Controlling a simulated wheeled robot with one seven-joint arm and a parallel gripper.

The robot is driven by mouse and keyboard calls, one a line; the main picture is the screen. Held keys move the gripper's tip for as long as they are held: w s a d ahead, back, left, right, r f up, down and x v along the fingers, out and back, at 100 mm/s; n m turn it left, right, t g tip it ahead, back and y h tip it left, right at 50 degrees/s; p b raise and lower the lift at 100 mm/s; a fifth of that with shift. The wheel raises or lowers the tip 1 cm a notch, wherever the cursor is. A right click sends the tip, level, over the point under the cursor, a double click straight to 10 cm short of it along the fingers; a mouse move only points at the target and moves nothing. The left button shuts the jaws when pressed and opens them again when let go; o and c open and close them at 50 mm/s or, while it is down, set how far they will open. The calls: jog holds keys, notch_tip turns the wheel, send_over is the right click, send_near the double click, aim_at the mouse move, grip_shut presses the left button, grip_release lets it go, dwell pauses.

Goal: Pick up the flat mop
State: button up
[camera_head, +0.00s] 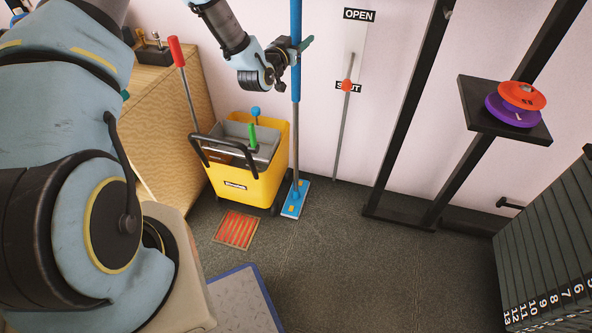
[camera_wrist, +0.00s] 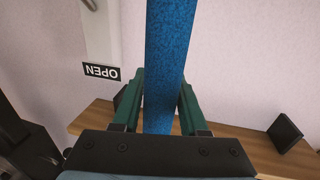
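The flat mop has a long blue handle (camera_head: 296,75) and a flat blue pad (camera_head: 296,199) on the floor beside the yellow bucket. It stands nearly upright, and its lower pole is grey. My gripper (camera_head: 297,46) is at the upper part of the handle, well above the pad. In the wrist view the blue handle (camera_wrist: 166,60) runs between the two green fingers of my gripper (camera_wrist: 161,100). The fingers look close against its sides, shut on it. The exact contact is partly hidden by the handle.
A yellow mop bucket (camera_head: 262,180) with a red-handled tool (camera_head: 185,80) stands left of the mop. A black rack (camera_head: 405,120) stands right. The floor in front (camera_head: 350,260) is clear.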

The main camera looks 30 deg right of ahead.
grip_shut()
jog(key=shift+r, duration=0.15)
